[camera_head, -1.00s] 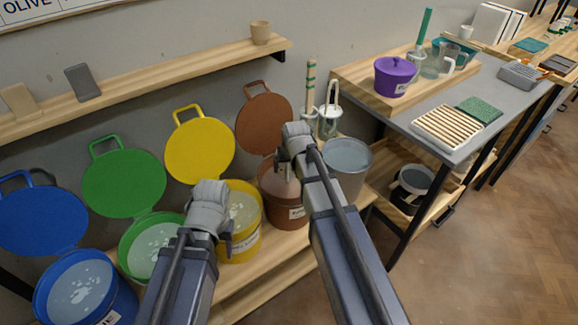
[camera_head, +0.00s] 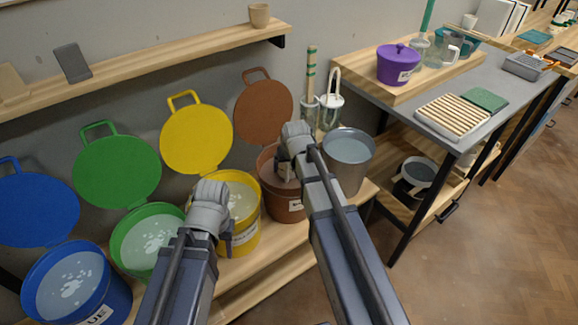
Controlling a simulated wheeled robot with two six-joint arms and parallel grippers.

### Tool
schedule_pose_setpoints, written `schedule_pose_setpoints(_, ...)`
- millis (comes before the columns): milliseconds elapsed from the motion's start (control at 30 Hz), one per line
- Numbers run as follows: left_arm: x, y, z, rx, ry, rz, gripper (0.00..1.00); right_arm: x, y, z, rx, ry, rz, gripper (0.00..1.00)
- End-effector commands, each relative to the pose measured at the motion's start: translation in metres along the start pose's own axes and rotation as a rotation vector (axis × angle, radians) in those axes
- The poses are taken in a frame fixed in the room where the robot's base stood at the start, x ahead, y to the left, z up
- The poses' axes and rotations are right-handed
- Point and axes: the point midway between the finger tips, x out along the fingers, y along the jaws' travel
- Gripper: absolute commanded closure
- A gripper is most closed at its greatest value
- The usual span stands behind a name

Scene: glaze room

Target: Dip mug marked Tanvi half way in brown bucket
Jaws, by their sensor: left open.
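The brown bucket (camera_head: 284,208) stands on the low wooden bench with its round brown lid (camera_head: 263,112) open against the wall. My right gripper (camera_head: 287,170) is over the brown bucket's mouth; its fingers are mostly hidden by its own wrist, so its jaws cannot be judged. My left gripper (camera_head: 228,236) is open, in front of the yellow bucket (camera_head: 246,238). No mug with a readable Tanvi mark shows. A small plain beige cup (camera_head: 260,16) stands on the wall shelf.
Green (camera_head: 128,262) and blue (camera_head: 108,302) buckets stand left, lids open. A grey metal pail (camera_head: 345,172) is right of the brown bucket. The grey table (camera_head: 405,128) holds a purple lidded pot (camera_head: 398,66) and a slatted rack (camera_head: 452,116). Floor at right is clear.

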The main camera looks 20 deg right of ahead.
Motion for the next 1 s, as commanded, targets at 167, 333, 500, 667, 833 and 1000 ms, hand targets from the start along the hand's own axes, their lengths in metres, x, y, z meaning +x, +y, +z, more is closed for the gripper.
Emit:
schedule_pose_setpoints(167,0.018,0.002,-0.001,0.0,0.0,0.0,0.5,0.017,0.0,0.007,0.0,0.0,0.0,0.81)
schedule_pose_setpoints(333,0.031,0.003,-0.002,0.0,0.0,0.0,0.5,0.029,0.001,0.012,0.0,0.0,0.0,0.81)
schedule_pose_setpoints(500,0.042,0.004,-0.003,0.0,0.0,0.0,0.5,0.039,0.001,0.016,0.0,0.0,0.0,0.81)
schedule_pose_setpoints(667,0.042,0.004,-0.003,0.0,0.0,0.0,0.5,0.039,0.001,0.016,0.0,0.0,0.0,0.81)
schedule_pose_setpoints(833,0.042,0.004,-0.002,0.0,0.0,0.0,0.5,0.039,0.001,0.016,0.0,0.0,0.0,0.81)
schedule_pose_setpoints(1000,0.044,0.004,-0.003,0.0,0.0,0.0,0.5,0.041,0.001,0.017,0.0,0.0,0.0,0.81)
